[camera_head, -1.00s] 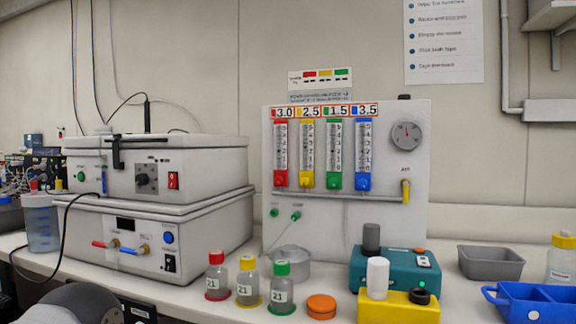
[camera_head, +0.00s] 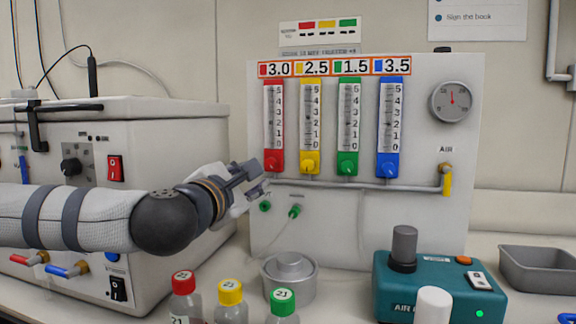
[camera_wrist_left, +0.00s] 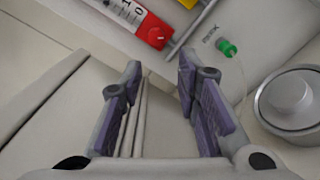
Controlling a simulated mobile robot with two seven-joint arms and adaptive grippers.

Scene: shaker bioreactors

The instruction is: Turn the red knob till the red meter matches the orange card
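The red meter (camera_head: 274,115) is the leftmost of the upright flow tubes on the white panel, with a scale up to 5. Its red knob (camera_head: 276,166) is at the foot; in the left wrist view the knob (camera_wrist_left: 155,38) lies ahead of the fingertips. The orange-bordered card (camera_head: 335,68) above the meters reads 3.0 beside a red square. The float level in the red tube is too small to tell. My left gripper (camera_head: 256,174) is just left of and slightly below the knob; in the left wrist view its fingers (camera_wrist_left: 158,80) are apart and empty. My right gripper is not in view.
Yellow (camera_head: 310,125), green (camera_head: 349,125) and blue (camera_head: 389,125) meters stand close to the right. A grey pipe (camera_head: 350,186) runs below the knobs. A white box unit (camera_head: 180,140) stands left. Capped bottles (camera_head: 230,300) and a metal pot (camera_head: 289,280) stand below.

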